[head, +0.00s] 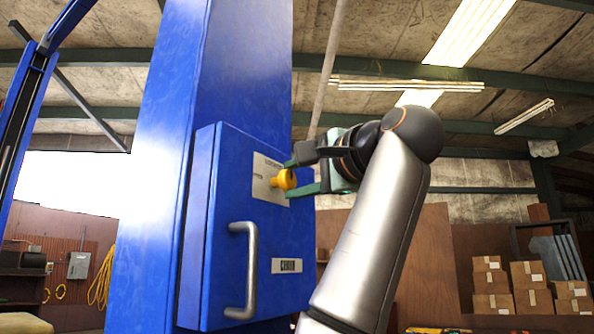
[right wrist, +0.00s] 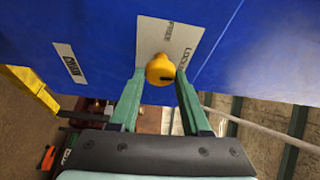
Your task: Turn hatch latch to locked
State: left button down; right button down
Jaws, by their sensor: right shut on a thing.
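The yellow hatch latch knob (head: 284,180) sits on a pale label plate (head: 264,176) on the blue hatch (head: 228,205). In the right wrist view the knob (right wrist: 159,69) lies between the two green fingers of my right gripper (right wrist: 160,76), which is shut on it. The plate there (right wrist: 150,38) carries lettering that seems to read "FREE" and "LOCKED". A dark spot shows on the knob's near face. In the head view my right gripper (head: 289,178) reaches the knob from the right. My left gripper is not in view.
The hatch has a grey bar handle (head: 242,270) at its lower left and a small label (head: 287,266). It is mounted on a tall blue post (head: 170,130). Cardboard boxes (head: 528,290) stand far back at right. Open space lies right of the post.

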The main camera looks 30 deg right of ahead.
jog(key=shift+m, duration=0.6)
jog(key=shift+c, duration=1.9)
grip_release()
jog(key=s+b, duration=0.4)
jog(key=s, duration=0.8)
jog(key=shift+s, duration=0.25)
jog(key=shift+r, duration=0.1)
